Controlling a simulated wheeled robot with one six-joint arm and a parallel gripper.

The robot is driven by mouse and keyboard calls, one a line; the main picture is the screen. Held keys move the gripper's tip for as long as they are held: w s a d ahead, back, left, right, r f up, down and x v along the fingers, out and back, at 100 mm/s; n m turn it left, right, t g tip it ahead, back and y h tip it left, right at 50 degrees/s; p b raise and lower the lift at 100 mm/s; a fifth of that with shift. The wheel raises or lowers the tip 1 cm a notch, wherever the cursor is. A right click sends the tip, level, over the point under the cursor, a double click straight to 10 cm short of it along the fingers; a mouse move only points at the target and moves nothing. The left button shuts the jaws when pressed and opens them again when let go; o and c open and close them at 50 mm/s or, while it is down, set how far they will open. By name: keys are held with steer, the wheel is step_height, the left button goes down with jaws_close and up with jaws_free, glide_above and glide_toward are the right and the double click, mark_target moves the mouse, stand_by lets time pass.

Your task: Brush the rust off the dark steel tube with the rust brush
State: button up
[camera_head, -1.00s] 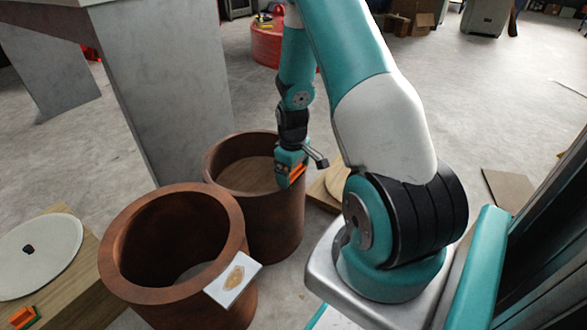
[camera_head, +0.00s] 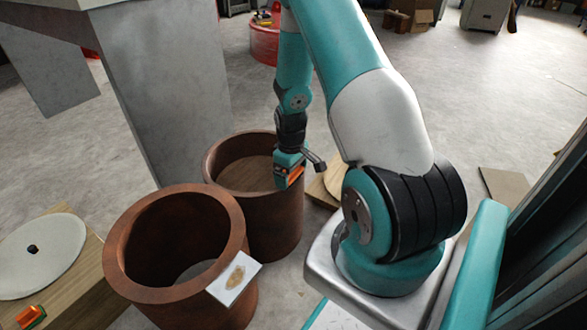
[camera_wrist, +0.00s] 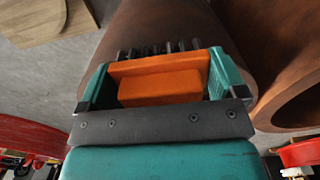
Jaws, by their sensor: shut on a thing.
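My gripper (camera_head: 289,176) is shut on an orange rust brush (camera_wrist: 160,86), which sits between its teal fingers in the wrist view. The brush's dark bristles point at the brown wall of a tube (camera_wrist: 165,25); I cannot tell whether they touch it. In the head view two thick, rusty brown upright tubes stand side by side. My gripper is in front of the right side of the farther tube (camera_head: 262,215). The nearer tube (camera_head: 178,296) carries a white card with a tan patch (camera_head: 234,279) at its rim. Neither tube looks plainly like dark steel.
A pale round disc (camera_head: 40,262) and an orange item (camera_head: 30,317) lie on a wooden board at the left. A concrete pillar (camera_head: 165,90) rises behind the tubes. Another wooden board lies right of the farther tube. A red round container (camera_head: 265,45) stands farther back.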

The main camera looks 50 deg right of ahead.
steer(key=shift+w+d+f+p, duration=0.15)
steer(key=shift+d+p, duration=0.15)
steer(key=shift+d, duration=1.35)
steer(key=shift+s+a+p, duration=0.2)
steer(key=shift+a+p, duration=0.45)
steer(key=shift+a, duration=1.05)
steer(key=shift+w+d+p, duration=0.2)
steer(key=shift+d+p, duration=0.2)
steer(key=shift+d, duration=1.3)
steer(key=shift+s+a+p, duration=0.15)
steer(key=shift+a+p, duration=0.3)
steer(key=shift+a, duration=1.25)
steer(key=shift+d+p, duration=0.3)
steer(key=shift+d, duration=1.4)
steer(key=shift+a+p, duration=0.5)
steer(key=shift+a, duration=1.2)
steer(key=shift+d, duration=1.75)
steer(key=shift+c, duration=0.3)
steer(key=shift+a+r+p, duration=0.2)
steer(key=shift+a+p, duration=0.7)
steer(key=shift+a, duration=0.75)
steer(key=shift+d+f, duration=0.2)
steer(key=shift+d, duration=1.4)
steer(key=shift+a+p, duration=0.55)
steer(key=shift+a, duration=1.15)
steer(key=shift+d+f, duration=0.15)
steer(key=shift+d, duration=1.6)
steer(key=shift+a+p, duration=0.5)
steer(key=shift+a, duration=1.3)
